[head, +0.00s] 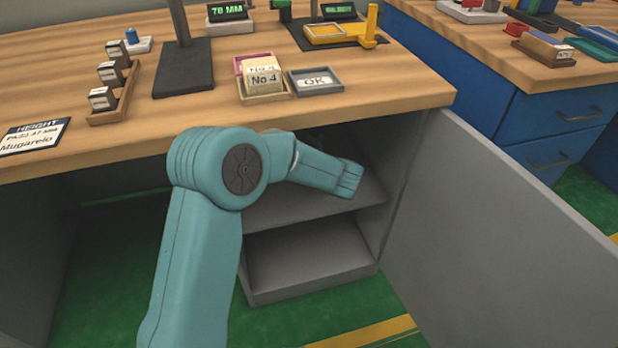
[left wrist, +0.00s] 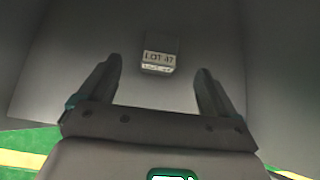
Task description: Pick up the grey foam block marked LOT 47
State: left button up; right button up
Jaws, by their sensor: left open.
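The grey foam block (left wrist: 158,63) shows in the left wrist view with a pale label reading LOT 47. It stands on a grey shelf inside the cabinet, ahead of my left gripper (left wrist: 159,68). The gripper's two dark fingers are wide apart with nothing between them. The block appears in line with the gap and beyond the fingertips. In the head view my teal left arm reaches into the open cabinet (head: 310,272) under the bench; the block does not show there. My right gripper is in neither view.
The wooden bench top (head: 40,80) overhangs the cabinet. The open grey cabinet door (head: 500,220) stands to the right. A lower shelf is empty. On the bench are gauge stands, a No 4 card box (head: 263,82) and an OK tray (head: 315,82).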

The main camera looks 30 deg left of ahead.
pick_arm(q)
jog(key=b+x, duration=0.1)
jog(key=x, duration=0.5)
jog(key=shift+w+a+f+b, duration=0.1)
jog(key=shift+f+b, duration=0.2)
jog(key=shift+f, duration=0.05)
jog(key=b+x, duration=0.2)
jog(key=x, duration=0.3)
jog(key=shift+f, duration=0.2)
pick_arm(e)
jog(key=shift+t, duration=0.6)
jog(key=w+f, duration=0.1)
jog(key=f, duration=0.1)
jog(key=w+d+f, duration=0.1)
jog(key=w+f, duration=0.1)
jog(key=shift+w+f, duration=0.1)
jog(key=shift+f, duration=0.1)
pick_arm(q)
jog(key=c, duration=1)
